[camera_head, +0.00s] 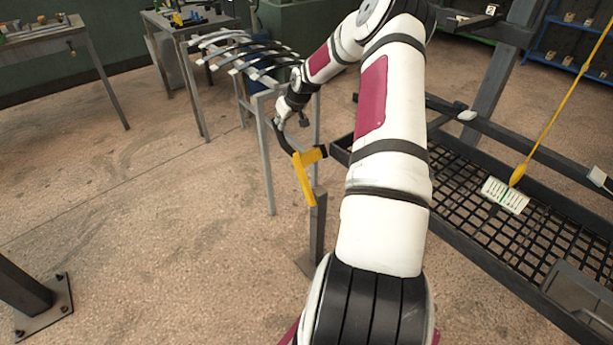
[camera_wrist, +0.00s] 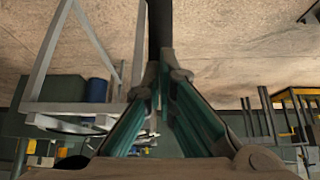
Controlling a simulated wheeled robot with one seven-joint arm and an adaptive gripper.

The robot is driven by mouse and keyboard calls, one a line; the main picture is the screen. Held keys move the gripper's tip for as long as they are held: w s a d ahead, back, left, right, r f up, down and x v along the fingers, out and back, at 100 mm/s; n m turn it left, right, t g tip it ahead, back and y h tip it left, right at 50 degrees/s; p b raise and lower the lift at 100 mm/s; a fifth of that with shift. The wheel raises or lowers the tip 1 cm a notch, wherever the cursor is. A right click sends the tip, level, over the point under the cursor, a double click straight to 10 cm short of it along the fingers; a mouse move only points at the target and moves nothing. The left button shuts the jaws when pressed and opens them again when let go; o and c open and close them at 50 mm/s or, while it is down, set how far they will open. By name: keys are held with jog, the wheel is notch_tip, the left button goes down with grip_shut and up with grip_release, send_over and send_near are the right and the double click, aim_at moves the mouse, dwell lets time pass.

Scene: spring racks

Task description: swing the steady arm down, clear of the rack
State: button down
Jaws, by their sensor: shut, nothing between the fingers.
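The steady arm appears to be the yellow bar (camera_head: 306,185) at the left end of the black rack (camera_head: 468,215) in the head view. It slants downward, and its upper end meets a black piece by the rack's end. A dark curved part runs between it and my gripper (camera_head: 279,122); I cannot tell whether it touches the bar. In the wrist view my gripper (camera_wrist: 164,76) has its teal-padded fingers converging to closed tips with nothing between them. A dark upright bar (camera_wrist: 160,25) shows just beyond the tips. My arm hides part of the rack.
A grey-framed stand with curved metal strips (camera_head: 245,55) is close behind my gripper. A rack post (camera_head: 317,235) stands below the yellow bar.

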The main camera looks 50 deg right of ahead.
jog(key=w+d+b, duration=0.2)
jog(key=w+b, duration=0.4)
jog(key=w, duration=0.2)
jog(key=shift+w, duration=0.3)
dwell(1.4)
jog(key=shift+s, duration=0.1)
jog(key=shift+s+a+p, duration=0.25)
jog(key=shift+s+p, duration=0.5)
jog(key=shift+s, duration=0.2)
jog(key=shift+s+a+p, duration=0.2)
jog(key=shift+s+p, duration=0.55)
jog(key=shift+s, duration=0.2)
jog(key=shift+s+a+p, duration=0.25)
jog(key=shift+s+p, duration=0.5)
jog(key=shift+s, duration=0.2)
